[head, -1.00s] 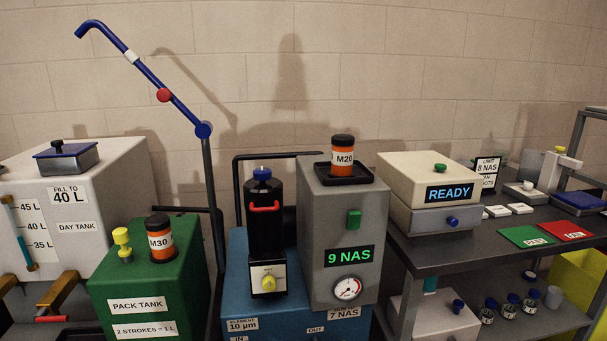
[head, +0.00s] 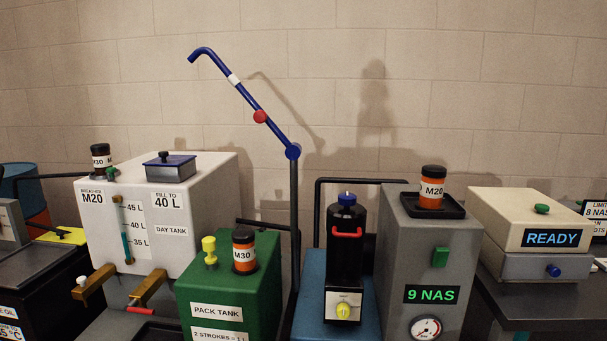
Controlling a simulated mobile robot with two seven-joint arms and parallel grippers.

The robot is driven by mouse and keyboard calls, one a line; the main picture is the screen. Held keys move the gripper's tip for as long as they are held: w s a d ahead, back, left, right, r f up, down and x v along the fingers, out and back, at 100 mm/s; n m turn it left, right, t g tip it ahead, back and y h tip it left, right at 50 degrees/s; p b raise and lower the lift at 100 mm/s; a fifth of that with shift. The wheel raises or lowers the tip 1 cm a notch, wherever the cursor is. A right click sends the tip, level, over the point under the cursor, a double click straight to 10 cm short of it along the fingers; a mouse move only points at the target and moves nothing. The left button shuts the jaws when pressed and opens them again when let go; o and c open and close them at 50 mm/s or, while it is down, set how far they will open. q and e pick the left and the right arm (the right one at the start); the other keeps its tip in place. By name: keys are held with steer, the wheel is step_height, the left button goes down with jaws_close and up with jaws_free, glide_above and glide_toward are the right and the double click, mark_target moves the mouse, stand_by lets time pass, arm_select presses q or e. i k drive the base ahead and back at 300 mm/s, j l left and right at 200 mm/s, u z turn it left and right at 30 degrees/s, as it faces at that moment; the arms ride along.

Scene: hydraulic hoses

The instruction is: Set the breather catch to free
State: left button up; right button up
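The white day tank (head: 211,222) stands at the left in the head view. Neither of my grippers is in view.
A blue-lidded filler (head: 170,166) is on the same tank top. Brass outlets (head: 95,282) stick out at its front. The green pack tank (head: 215,290), a black filter (head: 346,240) and a tall blue-handled lever (head: 255,110) stand to the right.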

mark_target(109, 172)
steer(key=u, duration=1.2)
steer(key=i+j, duration=0.1)
